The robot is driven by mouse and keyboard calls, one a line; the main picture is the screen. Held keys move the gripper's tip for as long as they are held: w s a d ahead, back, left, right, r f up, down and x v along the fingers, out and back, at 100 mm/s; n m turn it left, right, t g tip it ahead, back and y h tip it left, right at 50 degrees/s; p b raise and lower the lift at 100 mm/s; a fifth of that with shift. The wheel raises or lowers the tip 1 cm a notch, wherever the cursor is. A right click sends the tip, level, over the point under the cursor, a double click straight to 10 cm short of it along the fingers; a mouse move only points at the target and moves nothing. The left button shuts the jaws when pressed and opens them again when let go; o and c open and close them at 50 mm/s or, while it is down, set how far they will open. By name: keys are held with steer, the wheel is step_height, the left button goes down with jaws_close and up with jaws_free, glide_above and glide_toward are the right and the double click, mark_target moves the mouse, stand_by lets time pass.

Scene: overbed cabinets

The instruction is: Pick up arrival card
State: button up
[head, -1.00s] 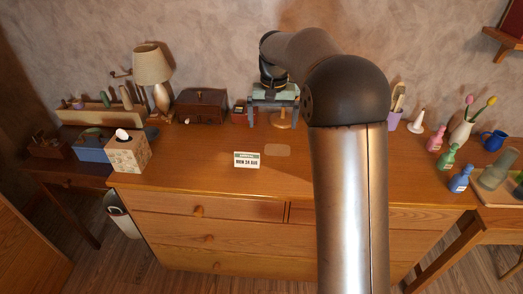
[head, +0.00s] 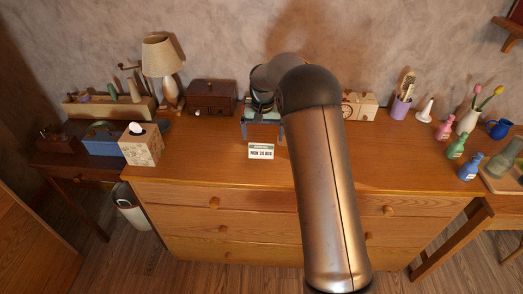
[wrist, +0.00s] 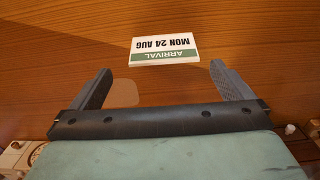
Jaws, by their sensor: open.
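The arrival card (head: 261,151) is a small white card with a green band and dark "MON 24 AUG" lettering, on the dresser top near the front edge. In the wrist view the card (wrist: 164,48) appears upside down, just beyond the fingertips and between their lines. My gripper (wrist: 160,75) is open and empty, with its two grey fingers spread wider than the card. In the head view my gripper (head: 263,132) is just behind the card, partly hidden by my arm. I cannot tell its exact height above the wood.
The wooden dresser top (head: 200,160) is clear around the card. A tissue box (head: 141,144), a lamp (head: 162,70) and a brown chest (head: 212,96) stand to the left. A purple cup (head: 401,107) and several small bottles stand to the right. A pale patch (wrist: 124,92) lies near the left finger.

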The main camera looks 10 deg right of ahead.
mark_target(261, 149)
steer(key=shift+w+a+f+p, duration=0.1)
steer(key=shift+f+p, duration=0.2)
steer(key=shift+f, duration=1.05)
steer(key=shift+w+a+f+p, duration=0.1)
steer(key=shift+f+p, duration=0.2)
steer(key=shift+f, duration=1)
steer(key=c, duration=0.9)
steer(key=shift+r, duration=0.1)
